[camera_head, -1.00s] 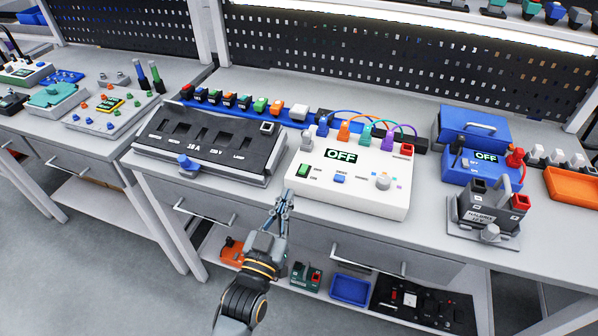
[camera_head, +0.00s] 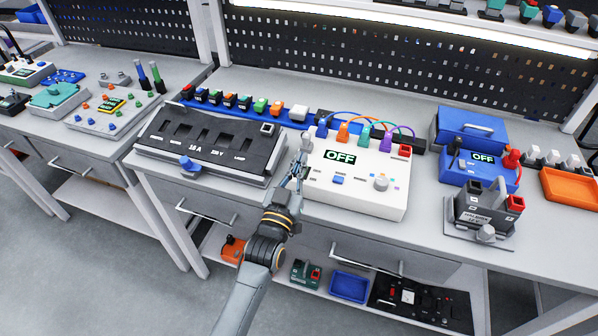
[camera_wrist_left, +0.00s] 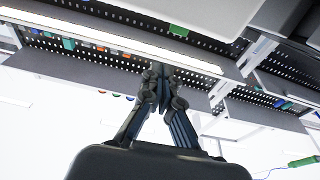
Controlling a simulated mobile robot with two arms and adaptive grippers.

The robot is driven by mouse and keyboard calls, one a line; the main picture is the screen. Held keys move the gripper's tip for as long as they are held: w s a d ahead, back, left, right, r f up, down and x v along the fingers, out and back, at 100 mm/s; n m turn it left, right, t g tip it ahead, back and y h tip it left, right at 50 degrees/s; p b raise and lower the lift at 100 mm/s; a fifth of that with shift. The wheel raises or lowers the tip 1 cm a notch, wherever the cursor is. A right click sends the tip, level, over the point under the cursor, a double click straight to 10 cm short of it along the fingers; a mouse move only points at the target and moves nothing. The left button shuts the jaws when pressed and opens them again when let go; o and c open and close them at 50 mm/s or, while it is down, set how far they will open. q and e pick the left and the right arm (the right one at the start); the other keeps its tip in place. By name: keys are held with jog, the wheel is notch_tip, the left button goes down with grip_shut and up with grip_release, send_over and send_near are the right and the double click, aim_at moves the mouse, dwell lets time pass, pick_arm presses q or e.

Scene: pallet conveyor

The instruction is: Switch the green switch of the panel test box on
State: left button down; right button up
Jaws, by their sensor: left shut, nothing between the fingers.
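The panel test box (camera_head: 349,198) is a white box on the bench, with coloured cables at its back. Its display (camera_head: 339,157) reads OFF. A blue button and a grey knob show on its top. My left gripper (camera_head: 302,162) is shut and empty, at the left edge of the box over the place of the green switch. The green switch is mostly hidden behind the fingers, and I cannot tell whether they touch it. In the left wrist view, the closed fingers (camera_wrist_left: 160,72) point up the picture, and a green piece (camera_wrist_left: 178,30) shows beyond them. My right gripper is not in view.
A black meter panel (camera_head: 210,140) lies close left of the box. A blue power unit (camera_head: 478,172) and a grey transformer (camera_head: 484,212) stand to the right. A row of coloured switches (camera_head: 245,102) runs behind. A drawer handle (camera_head: 366,258) sticks out below the bench edge.

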pick_arm(q)
jog(key=shift+s+f, duration=0.15)
jog(key=shift+f, duration=1.8)
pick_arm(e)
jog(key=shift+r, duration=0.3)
pick_arm(q)
jog(key=shift+f, duration=0.15)
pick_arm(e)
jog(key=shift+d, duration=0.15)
